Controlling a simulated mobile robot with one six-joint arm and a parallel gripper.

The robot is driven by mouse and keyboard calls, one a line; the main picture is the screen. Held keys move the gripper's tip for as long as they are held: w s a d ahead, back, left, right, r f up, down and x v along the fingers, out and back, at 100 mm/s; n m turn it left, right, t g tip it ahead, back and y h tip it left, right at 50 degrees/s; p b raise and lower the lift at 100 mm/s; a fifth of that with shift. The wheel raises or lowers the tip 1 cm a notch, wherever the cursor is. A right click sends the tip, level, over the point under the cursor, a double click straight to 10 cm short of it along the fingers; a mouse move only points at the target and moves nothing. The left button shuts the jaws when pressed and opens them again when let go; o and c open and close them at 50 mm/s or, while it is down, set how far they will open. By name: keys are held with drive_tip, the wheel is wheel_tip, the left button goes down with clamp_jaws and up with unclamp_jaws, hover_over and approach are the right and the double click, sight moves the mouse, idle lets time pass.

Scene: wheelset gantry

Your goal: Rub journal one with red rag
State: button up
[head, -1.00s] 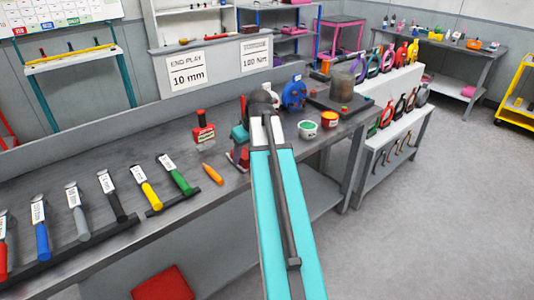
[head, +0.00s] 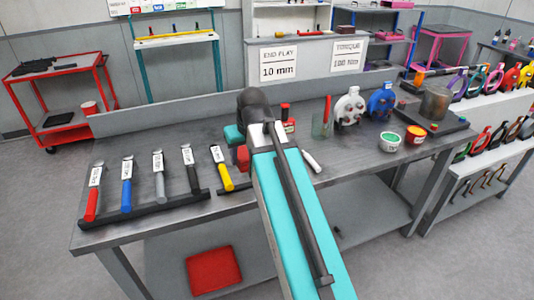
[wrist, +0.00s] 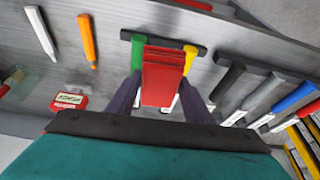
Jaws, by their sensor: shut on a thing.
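My gripper (wrist: 162,82) is shut on the red rag (wrist: 163,70), a folded red block between its two dark fingers in the wrist view. In the head view my gripper (head: 240,150) is partly hidden behind my arm, above the grey workbench (head: 130,215). The rag (head: 242,158) shows there as a small red patch. I cannot make out journal one in either view.
A rack of tools with coloured handles (head: 126,185) lies on the bench, left of my arm. Pots (head: 389,140), a blue part (head: 381,101) and a white marker (head: 311,161) lie to the right. A red cart (head: 62,95) stands at the back left.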

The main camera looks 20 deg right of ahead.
drive_tip(key=a+r, duration=0.1)
drive_tip(key=a, duration=0.7)
drive_tip(key=shift+s+a+r, duration=0.15)
drive_tip(key=shift+s+a, duration=0.1)
drive_tip(key=shift+a, duration=0.05)
